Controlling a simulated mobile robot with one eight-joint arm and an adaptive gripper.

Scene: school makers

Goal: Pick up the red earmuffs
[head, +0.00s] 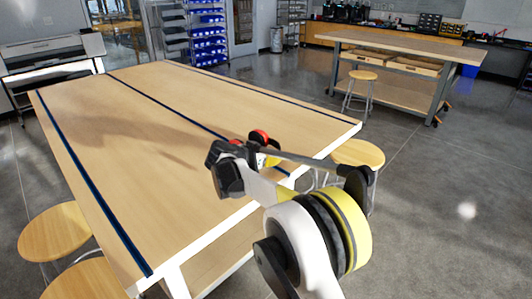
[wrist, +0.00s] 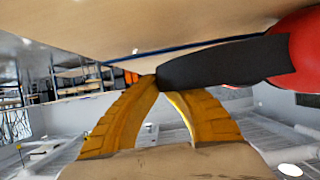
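The red earmuffs (head: 262,138) have red cups and a black band. In the head view they are at the right part of the long wooden table, partly hidden by my wrist. In the wrist view a red cup (wrist: 300,48) is at the upper right, and the black band (wrist: 220,64) runs from it to my fingertips. My gripper (wrist: 160,86) has yellow fingers drawn together at the tips, with the end of the band between them. In the head view my gripper (head: 270,158) is mostly hidden by my wrist. Whether the earmuffs touch the table is hard to tell.
The wooden table (head: 150,120) has blue strips and is otherwise clear. Wooden stools (head: 55,232) stand at the left, and another stool (head: 358,153) is at the right end. A second workbench (head: 410,42) is at the back right, with open floor between.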

